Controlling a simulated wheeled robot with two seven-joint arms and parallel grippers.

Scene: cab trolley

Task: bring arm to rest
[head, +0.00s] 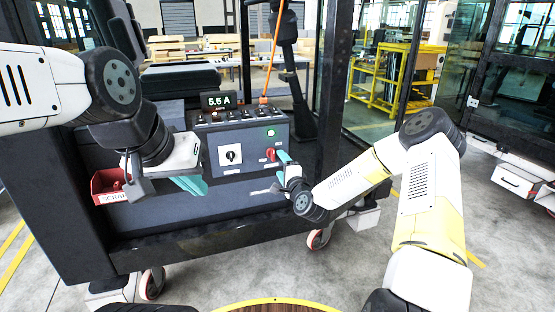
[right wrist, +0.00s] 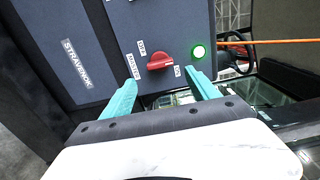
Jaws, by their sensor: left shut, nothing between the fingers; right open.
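My left gripper (head: 190,184), with teal fingers, is shut and empty in front of the left part of the dark control panel (head: 240,190). My right gripper (head: 274,173) is open in front of the panel's right part. In the right wrist view, its two teal fingers (right wrist: 163,82) stand apart, below and either side of a red rotary switch (right wrist: 160,61), with nothing between them. The switch also shows in the head view (head: 271,155). It has OFF and ON labels beside it. A lit green lamp (right wrist: 198,52) is next to it.
A display (head: 219,100) reads 5.5 A on top of the panel. A red holder (head: 106,187) hangs near my left gripper. A black post (head: 333,80) and an orange cable (head: 275,50) rise behind. The wheeled trolley stands on open concrete floor (head: 370,265).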

